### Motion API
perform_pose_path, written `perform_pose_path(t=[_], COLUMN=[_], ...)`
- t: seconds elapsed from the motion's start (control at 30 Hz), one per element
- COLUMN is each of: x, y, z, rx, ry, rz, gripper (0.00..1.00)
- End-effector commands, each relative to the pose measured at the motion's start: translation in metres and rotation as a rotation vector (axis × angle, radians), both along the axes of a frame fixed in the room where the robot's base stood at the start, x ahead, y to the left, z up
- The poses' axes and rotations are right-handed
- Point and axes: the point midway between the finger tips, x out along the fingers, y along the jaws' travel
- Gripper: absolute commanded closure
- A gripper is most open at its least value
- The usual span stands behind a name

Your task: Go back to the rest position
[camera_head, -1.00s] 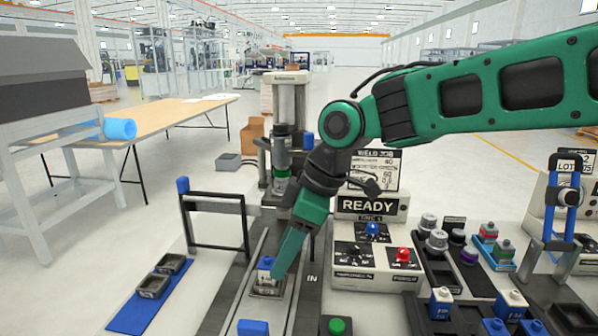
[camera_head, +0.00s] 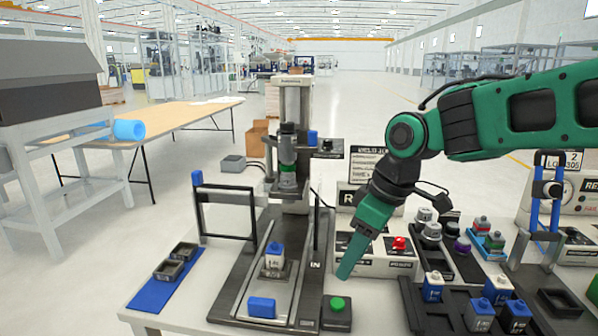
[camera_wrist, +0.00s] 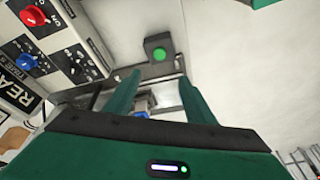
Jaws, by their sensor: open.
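My gripper (camera_head: 345,272) is green and points down in the head view, in front of the control box with the READY sign. In the wrist view its two green fingers (camera_wrist: 160,92) stand apart with nothing held between them. A blue-topped white part (camera_head: 274,257) sits in the fixture on the dark press slide (camera_head: 240,290), left of my gripper and apart from it. The press (camera_head: 290,150) stands behind, its ram raised above the slide.
A green button (camera_head: 337,304) is just below my gripper, and it also shows in the wrist view (camera_wrist: 161,54). A control box (camera_head: 385,262) is behind it. Dark trays with several parts (camera_head: 450,318) fill the right. A blue mat (camera_head: 150,297) with two small bins lies left.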

Motion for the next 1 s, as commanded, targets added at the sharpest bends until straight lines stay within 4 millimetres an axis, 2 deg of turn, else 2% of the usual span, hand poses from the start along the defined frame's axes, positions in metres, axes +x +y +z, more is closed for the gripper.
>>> perform_pose_path(t=[0.17, 0.27, 0.4, 0.5, 0.6, 0.7, 0.83, 1.0], x=[-0.011, -0.032, -0.080, -0.121, -0.159, -0.188, -0.206, -0.208], y=[-0.081, -0.140, -0.215, -0.256, -0.282, -0.295, -0.301, -0.302], z=[-0.012, -0.022, -0.040, -0.052, -0.063, -0.072, -0.077, -0.077], rx=[-0.038, -0.062, -0.088, -0.099, -0.105, -0.107, -0.109, -0.110], ry=[0.048, 0.092, 0.164, 0.217, 0.264, 0.299, 0.322, 0.326], rz=[-0.290, -0.525, -0.875, -1.112, -1.308, -1.445, -1.529, -1.541], gripper=[0.50, 0.50, 0.50, 0.50, 0.50, 0.50, 0.50, 0.50])
